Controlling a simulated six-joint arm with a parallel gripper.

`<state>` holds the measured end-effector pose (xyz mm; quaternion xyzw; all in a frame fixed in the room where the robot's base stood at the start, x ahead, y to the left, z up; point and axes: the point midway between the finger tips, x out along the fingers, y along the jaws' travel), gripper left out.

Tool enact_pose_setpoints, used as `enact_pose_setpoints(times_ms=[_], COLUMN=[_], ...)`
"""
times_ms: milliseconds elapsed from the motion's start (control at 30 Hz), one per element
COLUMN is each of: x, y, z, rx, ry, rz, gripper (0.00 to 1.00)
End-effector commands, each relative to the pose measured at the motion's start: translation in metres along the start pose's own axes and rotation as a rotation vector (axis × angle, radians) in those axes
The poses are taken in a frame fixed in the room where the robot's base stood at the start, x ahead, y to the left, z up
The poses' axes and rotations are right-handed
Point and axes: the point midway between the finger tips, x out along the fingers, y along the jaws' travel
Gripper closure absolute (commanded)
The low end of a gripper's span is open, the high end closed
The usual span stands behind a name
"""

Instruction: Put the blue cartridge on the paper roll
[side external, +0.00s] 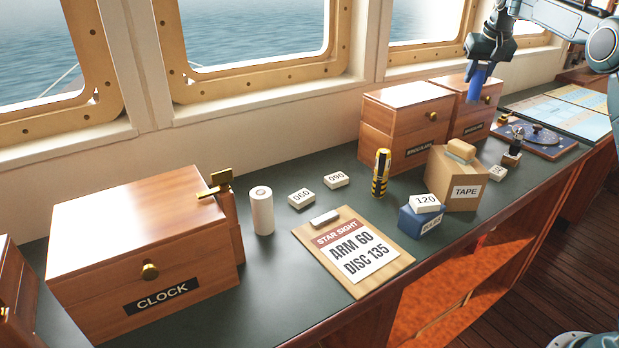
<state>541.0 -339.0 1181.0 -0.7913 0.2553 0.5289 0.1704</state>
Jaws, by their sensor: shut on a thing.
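The blue cartridge (476,85) is upright in my gripper (482,66), in the air at the upper right of the side external view. The gripper is shut on its upper end. It shows in front of the right-hand wooden box, well above the counter. The white paper roll (262,212) stands upright on the dark green counter, just right of the clock box. Its top is bare and shows a small brown core. My gripper is far to the right of the roll and higher.
The clock box (150,255) and a brass-topped wooden post (228,215) stand left of the roll. Number blocks (301,198), a clipboard (355,250), a yellow-black cylinder (380,174), a tape carton (455,180) and wooden boxes (405,125) stand to its right.

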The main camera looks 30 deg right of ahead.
Motion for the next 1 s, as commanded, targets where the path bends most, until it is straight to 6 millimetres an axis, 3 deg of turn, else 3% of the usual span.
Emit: enact_pose_setpoints(times_ms=[167, 467, 1000], x=[-0.007, -0.029, -0.071], y=[-0.021, -0.085, -0.190], z=[0.009, 0.048, 0.166], rx=[-0.037, -0.159, -0.420], ry=[0.002, 0.002, 0.003], rz=[-0.014, -0.060, -0.169], gripper=[0.95, 0.95, 0.95])
